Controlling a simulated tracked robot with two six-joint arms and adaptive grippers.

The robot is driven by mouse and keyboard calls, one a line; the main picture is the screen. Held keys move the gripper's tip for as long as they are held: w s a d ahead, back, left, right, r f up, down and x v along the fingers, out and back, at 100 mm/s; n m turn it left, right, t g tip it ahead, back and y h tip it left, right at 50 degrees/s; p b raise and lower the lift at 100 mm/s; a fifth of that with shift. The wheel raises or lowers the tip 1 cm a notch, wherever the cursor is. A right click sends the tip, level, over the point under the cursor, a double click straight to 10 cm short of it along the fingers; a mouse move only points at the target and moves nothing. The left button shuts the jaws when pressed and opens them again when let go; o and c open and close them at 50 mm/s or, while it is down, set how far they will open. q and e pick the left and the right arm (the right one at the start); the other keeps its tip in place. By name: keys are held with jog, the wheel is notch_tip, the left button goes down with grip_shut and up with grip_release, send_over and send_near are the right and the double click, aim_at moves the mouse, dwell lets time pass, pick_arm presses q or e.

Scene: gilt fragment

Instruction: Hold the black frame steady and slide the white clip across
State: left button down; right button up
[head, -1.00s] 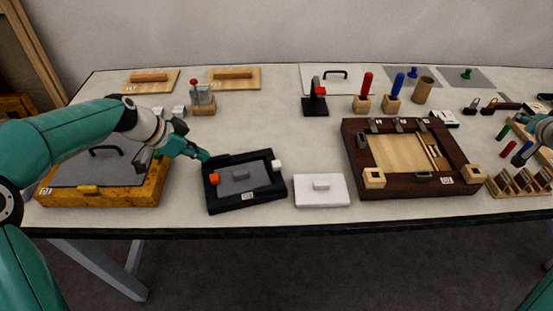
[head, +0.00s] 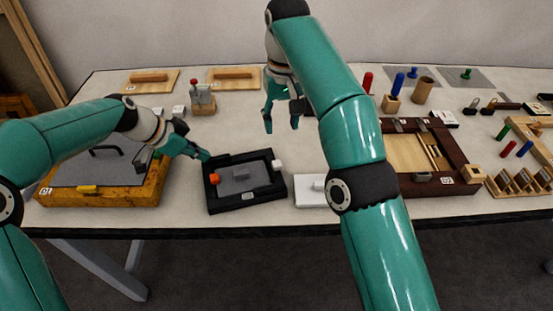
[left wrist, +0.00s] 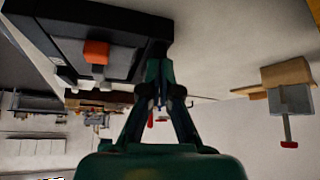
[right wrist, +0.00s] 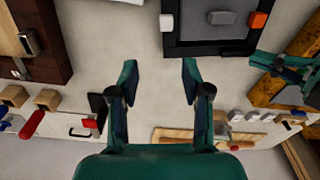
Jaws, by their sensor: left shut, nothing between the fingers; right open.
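The black frame (head: 228,205) lies flat on the table around a grey panel (head: 259,181) with a small grey handle. The white clip (head: 277,163) sits on the frame's right side, and it also shows in the right wrist view (right wrist: 166,22). An orange clip (head: 214,178) sits on the left side. My left gripper (head: 205,156) is shut and empty at the frame's back left corner; contact is unclear. In the left wrist view its fingertips (left wrist: 160,68) are close by that corner. My right gripper (head: 281,127) is open and empty above the table behind the frame.
A white block (head: 310,195) with a handle lies right of the frame, partly behind my right arm. A yellow-brown box (head: 100,197) stands to the left. A dark wooden tray (head: 452,184) is further right. A stand with a red-tipped lever (head: 202,104) is behind the frame.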

aim_at(277, 163)
jog(key=shift+s+a+f, duration=0.2)
jog(key=shift+f, duration=1.75)
jog(key=shift+s+a+f, duration=0.15)
jog(key=shift+s+f, duration=0.1)
jog(key=shift+f, duration=1.7)
jog(key=shift+s+a+f, duration=0.2)
jog(key=shift+f, duration=1.75)
grip_shut()
